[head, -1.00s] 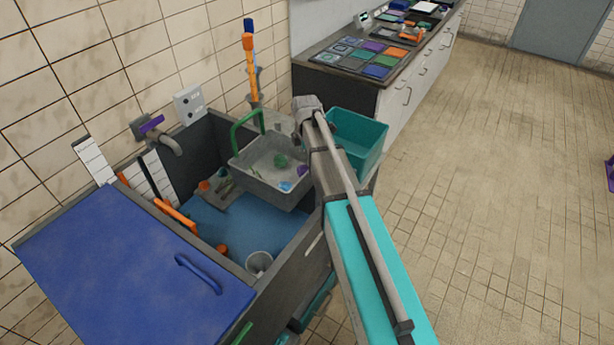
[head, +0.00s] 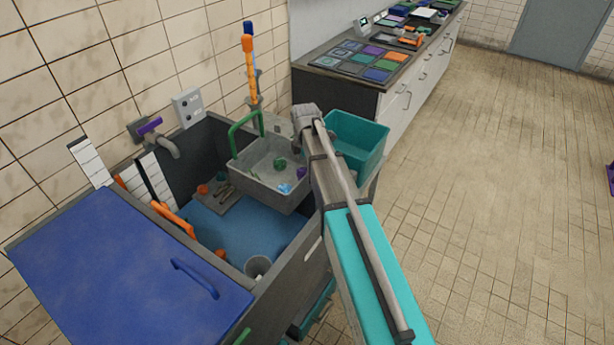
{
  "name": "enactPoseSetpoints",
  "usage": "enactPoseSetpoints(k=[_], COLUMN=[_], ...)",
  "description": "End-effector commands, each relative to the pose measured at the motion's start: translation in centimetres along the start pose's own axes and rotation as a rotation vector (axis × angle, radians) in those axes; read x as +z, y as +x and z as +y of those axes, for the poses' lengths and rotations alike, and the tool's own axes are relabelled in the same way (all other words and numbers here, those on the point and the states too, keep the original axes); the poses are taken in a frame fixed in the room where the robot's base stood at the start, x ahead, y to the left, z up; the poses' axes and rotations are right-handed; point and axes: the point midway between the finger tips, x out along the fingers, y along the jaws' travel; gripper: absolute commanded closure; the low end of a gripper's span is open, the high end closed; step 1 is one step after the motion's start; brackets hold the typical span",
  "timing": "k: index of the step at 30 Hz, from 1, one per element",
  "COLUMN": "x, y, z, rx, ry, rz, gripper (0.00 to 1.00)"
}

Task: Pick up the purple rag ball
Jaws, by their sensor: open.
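A small purple lump (head: 301,173), which looks like the purple rag ball, lies in the grey tub (head: 262,184) with the green handle, near its right side and close to my arm. A green ball (head: 280,163) and a light blue piece (head: 285,188) lie in the same tub. My arm reaches up from the bottom right and its grey joint stands just right of the tub. My gripper's fingers do not show; the arm hides what is behind it.
A teal bin (head: 358,140) stands right behind my arm. The tub stands over a sink with a blue bottom (head: 235,232). A blue lid (head: 125,270) covers the front left. A white cup (head: 257,267) stands at the sink's near edge. Open floor (head: 480,200) lies to the right.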

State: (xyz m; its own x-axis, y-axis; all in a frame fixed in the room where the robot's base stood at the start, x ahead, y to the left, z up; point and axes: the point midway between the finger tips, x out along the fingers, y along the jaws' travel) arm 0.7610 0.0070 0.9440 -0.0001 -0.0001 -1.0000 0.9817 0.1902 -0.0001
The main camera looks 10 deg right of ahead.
Motion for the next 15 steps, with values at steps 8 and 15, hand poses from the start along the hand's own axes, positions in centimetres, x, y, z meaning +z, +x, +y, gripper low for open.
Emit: enactPoseSetpoints(k=[8,15], x=[-0.1,-0.1], y=[2.5,4.0], z=[0.0,0.0], rx=[0.000,0.000], ry=[0.000,0.000], rz=[0.000,0.000], gripper=[0.13,0.13])
